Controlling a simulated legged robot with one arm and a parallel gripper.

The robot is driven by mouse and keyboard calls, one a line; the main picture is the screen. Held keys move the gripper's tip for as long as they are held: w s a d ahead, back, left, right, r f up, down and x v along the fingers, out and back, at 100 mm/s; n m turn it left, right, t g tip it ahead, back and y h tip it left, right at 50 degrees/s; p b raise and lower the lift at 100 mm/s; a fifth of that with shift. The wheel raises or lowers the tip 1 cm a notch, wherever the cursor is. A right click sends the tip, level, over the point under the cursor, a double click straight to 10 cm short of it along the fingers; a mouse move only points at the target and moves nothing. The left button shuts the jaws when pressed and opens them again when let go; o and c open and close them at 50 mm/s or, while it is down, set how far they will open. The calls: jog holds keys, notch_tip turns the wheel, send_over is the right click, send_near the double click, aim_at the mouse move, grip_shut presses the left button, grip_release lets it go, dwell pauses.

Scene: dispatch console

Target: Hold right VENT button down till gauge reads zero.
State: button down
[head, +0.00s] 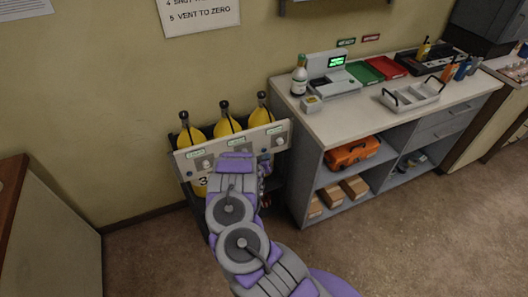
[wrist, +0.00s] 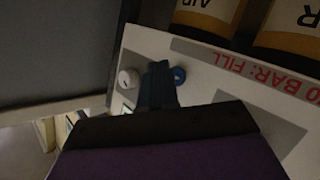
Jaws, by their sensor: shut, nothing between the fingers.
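A white panel (head: 283,128) fronts a rack of yellow cylinders (head: 228,125) in the head view. It carries labelled round gauges and blue buttons, and my arm covers its middle. In the wrist view the panel appears upside down. My gripper (wrist: 160,72) is shut and empty, its fingertips at the panel face. A blue button (wrist: 179,75) shows right beside the fingertips, partly hidden by them. A round white gauge (wrist: 128,79) is on their other side, its reading turned out of sight. I cannot tell whether the fingertips touch the button. My gripper is hidden in the head view.
A counter (head: 312,117) with a scale (head: 333,70), a bottle (head: 299,77) and trays stands right of the rack. An orange case (head: 352,151) lies on its shelf. A brown-topped cabinet (head: 45,225) is at the left. Floor is clear at the right front.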

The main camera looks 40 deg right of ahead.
jog(key=shift+w, duration=0.1)
dwell(0.3)
jog(key=shift+w+d+r, duration=0.1)
jog(key=shift+w, duration=0.2)
jog(key=shift+w, duration=0.4)
dwell(1.3)
jog(key=shift+s, duration=0.15)
dwell(0.4)
jog(key=shift+s+p, duration=0.5)
jog(key=shift+s, duration=0.2)
jog(key=s+p, duration=0.1)
jog(key=s, duration=0.1)
jog(key=s+a+p, duration=0.1)
jog(key=s, duration=0.1)
jog(key=shift+s+a+p, duration=0.2)
jog(key=shift+s+p, duration=0.15)
jog(key=shift+s, duration=0.05)
dwell(0.4)
